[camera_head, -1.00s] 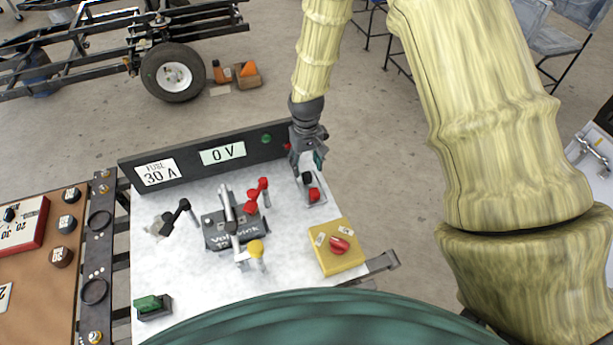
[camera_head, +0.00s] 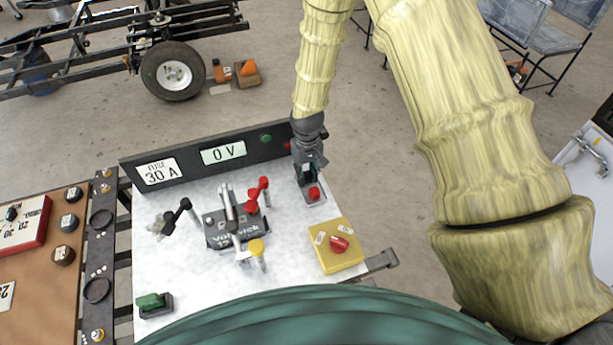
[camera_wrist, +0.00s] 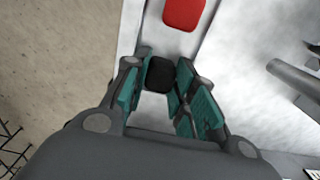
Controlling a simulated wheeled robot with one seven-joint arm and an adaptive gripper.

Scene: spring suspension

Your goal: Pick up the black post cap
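The black post cap (camera_wrist: 159,74) is a small, dark, squarish block. In the wrist view it lies between the tips of my gripper (camera_wrist: 162,72), with a teal-padded finger on each side. The fingers look open, with very little room around the cap; whether either pad touches it is unclear. In the head view my gripper (camera_head: 308,176) points down at the back right of the white board, just behind a red cap (camera_head: 314,193). There it mostly hides the black cap.
The red cap also shows in the wrist view (camera_wrist: 183,12), close to the fingertips. The white board (camera_head: 190,285) carries a grey battery (camera_head: 226,236) with clamps, and a yellow switch box (camera_head: 337,246). A dark panel (camera_head: 190,168) stands along the back edge.

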